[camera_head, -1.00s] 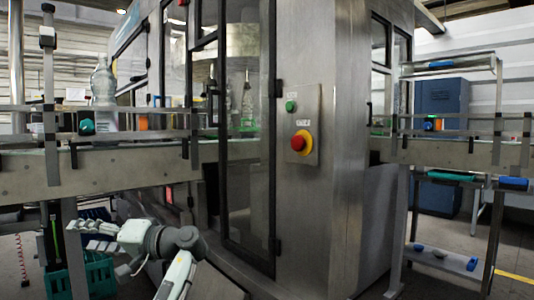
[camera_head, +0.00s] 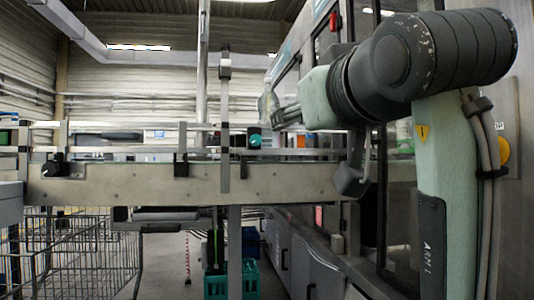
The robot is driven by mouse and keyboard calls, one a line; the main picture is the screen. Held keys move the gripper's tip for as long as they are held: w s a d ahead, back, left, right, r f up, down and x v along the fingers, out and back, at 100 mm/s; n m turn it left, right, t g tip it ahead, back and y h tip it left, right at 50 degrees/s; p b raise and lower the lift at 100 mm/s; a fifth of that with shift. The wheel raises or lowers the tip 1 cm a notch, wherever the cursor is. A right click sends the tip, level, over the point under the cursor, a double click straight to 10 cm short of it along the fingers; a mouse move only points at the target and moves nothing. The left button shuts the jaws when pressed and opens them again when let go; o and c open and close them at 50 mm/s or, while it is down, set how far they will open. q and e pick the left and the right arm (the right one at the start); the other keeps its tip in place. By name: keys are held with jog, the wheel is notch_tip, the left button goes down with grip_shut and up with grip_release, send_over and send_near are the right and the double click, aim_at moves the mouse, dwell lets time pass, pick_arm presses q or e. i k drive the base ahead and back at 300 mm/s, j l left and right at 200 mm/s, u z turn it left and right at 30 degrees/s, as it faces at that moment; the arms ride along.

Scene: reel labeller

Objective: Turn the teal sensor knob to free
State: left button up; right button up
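The teal sensor knob (camera_head: 254,140) sits on the conveyor's guide rail near the middle of the view. It is small, and its setting cannot be read. My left arm, marked ARM L, rises at the right and bends over toward the rail. Its gripper (camera_head: 283,113) points left, a little above and to the right of the knob, and looks apart from it. The fingers are small and partly overlap, so I cannot tell whether they are open or shut. My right gripper is not in view.
The conveyor (camera_head: 115,187) runs across from the left, with guide rails and posts. A wire cart (camera_head: 75,258) is at lower left. A teal crate (camera_head: 217,287) is on the floor. The machine cabinet (camera_head: 300,262) is at right.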

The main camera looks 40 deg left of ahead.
aim_at(256, 139)
jog(key=i+j, duration=0.25)
jog(key=j, duration=0.15)
jog(key=i+j, duration=0.2)
jog(key=j, duration=0.2)
jog(key=i+j, duration=0.25)
jog(key=j, duration=0.15)
jog(key=i+j, duration=0.2)
jog(key=j, duration=0.2)
